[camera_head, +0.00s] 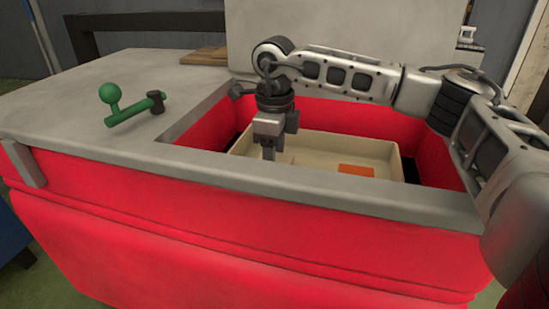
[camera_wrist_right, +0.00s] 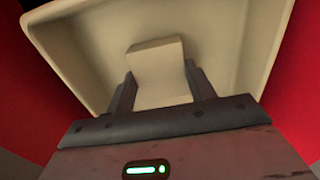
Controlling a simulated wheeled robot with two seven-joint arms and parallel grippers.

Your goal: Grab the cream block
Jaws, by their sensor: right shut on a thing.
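The cream block (camera_wrist_right: 160,72) sits between the two fingers of my right gripper (camera_wrist_right: 160,92) in the right wrist view, with a finger against each side. My right gripper also shows in the head view (camera_head: 269,154), pointing down into the left part of a cream tray (camera_head: 345,146). The gripper is shut on the block. In the head view the block cannot be made out behind the fingers and the tray wall. Whether the block touches the tray floor cannot be told. My left gripper is not in view.
The tray stands in a recess with red walls (camera_head: 320,112) inside a grey counter top (camera_head: 130,110). An orange flat piece (camera_head: 356,170) lies in the tray. A green crank handle (camera_head: 135,108) stands on the counter at left. The counter's front rim (camera_head: 330,192) borders the recess.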

